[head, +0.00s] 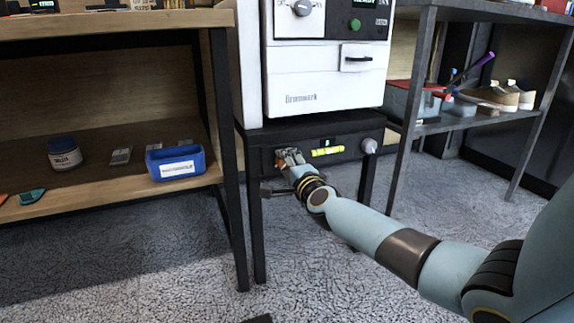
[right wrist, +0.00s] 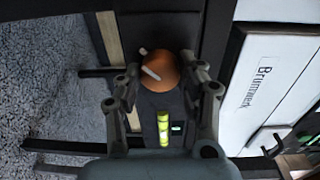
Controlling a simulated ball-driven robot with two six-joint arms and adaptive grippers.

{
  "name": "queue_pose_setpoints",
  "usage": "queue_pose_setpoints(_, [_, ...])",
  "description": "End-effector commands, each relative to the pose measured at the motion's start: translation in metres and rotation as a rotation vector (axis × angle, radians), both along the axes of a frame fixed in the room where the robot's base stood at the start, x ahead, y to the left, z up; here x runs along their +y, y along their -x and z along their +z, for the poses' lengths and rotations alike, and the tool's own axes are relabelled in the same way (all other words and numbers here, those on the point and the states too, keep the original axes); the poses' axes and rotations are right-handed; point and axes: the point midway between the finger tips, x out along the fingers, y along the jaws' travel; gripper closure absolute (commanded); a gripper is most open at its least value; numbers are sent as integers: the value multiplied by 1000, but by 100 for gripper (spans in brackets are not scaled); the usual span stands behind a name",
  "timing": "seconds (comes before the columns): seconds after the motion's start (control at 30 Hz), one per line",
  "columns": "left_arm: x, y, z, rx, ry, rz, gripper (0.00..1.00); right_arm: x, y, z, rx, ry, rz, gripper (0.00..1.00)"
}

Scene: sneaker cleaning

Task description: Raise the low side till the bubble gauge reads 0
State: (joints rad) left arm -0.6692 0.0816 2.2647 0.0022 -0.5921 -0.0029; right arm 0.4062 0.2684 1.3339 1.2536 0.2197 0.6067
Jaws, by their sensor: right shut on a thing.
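The white machine (head: 325,75) stands on a black stand (head: 255,200). A yellow-green bubble gauge (head: 328,151) is on the stand's front, with a small green-lit display above it. The gauge also shows in the right wrist view (right wrist: 163,130), beside the display (right wrist: 177,128); the bubble and reading are too small to make out. My right gripper (head: 286,155) is at the left end of the stand's front, shut on an orange-brown knob (right wrist: 160,74) with a pale pointer bar. A pale grey knob (head: 369,146) is at the right end, untouched. My left gripper is out of view.
A wooden shelf unit at left holds a blue bin (head: 176,163) and a dark jar (head: 64,153). A metal rack at right holds sneakers (head: 505,95) and a grey tub (head: 405,102). Carpet (head: 190,285) in front of the stand is mostly clear.

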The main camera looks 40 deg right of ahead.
Motion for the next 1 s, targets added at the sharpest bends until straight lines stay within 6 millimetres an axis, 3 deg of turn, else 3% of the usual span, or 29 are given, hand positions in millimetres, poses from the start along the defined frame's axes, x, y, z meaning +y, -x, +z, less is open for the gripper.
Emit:
queue_pose_setpoints(0.3, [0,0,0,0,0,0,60,0,1,-2,4,-1,0,93])
queue_pose_setpoints(0.33, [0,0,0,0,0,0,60,0,1,-2,4,-1,0,57])
queue_pose_setpoints(0.5, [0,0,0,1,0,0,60,0,1,-1,3,-1,0,38])
queue_pose_setpoints(0.8, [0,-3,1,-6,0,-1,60,1,4,-1,1,0,0,38])
queue_pose_setpoints(1.0, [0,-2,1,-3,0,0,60,8,35,-1,3,0,1,38])
